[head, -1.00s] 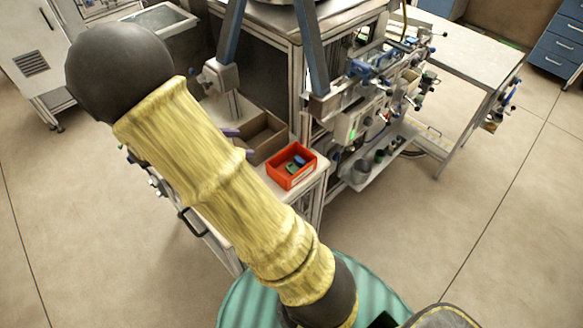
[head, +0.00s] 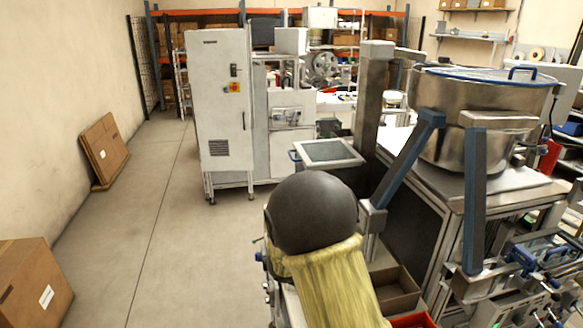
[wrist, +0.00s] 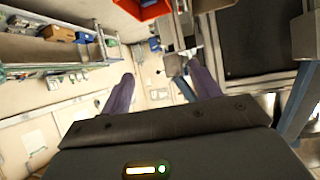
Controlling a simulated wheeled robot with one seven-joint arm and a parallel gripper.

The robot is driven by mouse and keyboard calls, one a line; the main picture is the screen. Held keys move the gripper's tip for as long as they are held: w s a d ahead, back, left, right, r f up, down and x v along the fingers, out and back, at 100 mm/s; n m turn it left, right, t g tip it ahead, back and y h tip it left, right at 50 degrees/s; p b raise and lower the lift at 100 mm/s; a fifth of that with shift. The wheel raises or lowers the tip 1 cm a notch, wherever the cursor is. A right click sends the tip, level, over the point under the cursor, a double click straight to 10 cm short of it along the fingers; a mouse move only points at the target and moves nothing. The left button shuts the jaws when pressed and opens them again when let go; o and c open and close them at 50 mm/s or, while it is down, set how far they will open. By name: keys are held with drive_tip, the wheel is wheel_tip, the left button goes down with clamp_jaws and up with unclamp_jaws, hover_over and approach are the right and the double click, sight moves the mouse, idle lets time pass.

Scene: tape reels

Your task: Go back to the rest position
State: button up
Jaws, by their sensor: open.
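My gripper (wrist: 162,88) shows in the wrist view with its two purple fingers spread wide apart. Nothing is between them. In the head view my arm, with its yellow sleeve and dark round joint, stands at the lower middle. The gripper itself does not show there.
A red bin (head: 412,321) and an open brown box (head: 397,291) lie beside my arm. A large steel bowl (head: 482,115) on a machine stands at right. A white cabinet (head: 220,115) stands behind. Cardboard boxes (head: 30,285) are at left. The floor (head: 165,225) between is clear.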

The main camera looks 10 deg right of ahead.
drive_tip(key=w+a+r+n+t+y, duration=0.2)
drive_tip(key=w+a+n+t+y, duration=0.4)
drive_tip(key=w+n+t+y, duration=0.35)
drive_tip(key=s+a+f+n+g+y, duration=0.1)
drive_tip(key=s+n+g, duration=0.2)
drive_tip(key=s, duration=0.6)
drive_tip(key=s+a+f+n+g+y, duration=0.1)
drive_tip(key=s+n+g, duration=0.2)
drive_tip(key=s+n, duration=0.3)
drive_tip(key=s, duration=0.4)
drive_tip(key=shift+s+a+f+n+y, duration=0.15)
drive_tip(key=shift+s+f+n+y, duration=0.05)
drive_tip(key=shift+f+n+y, duration=0.15)
idle(0.6)
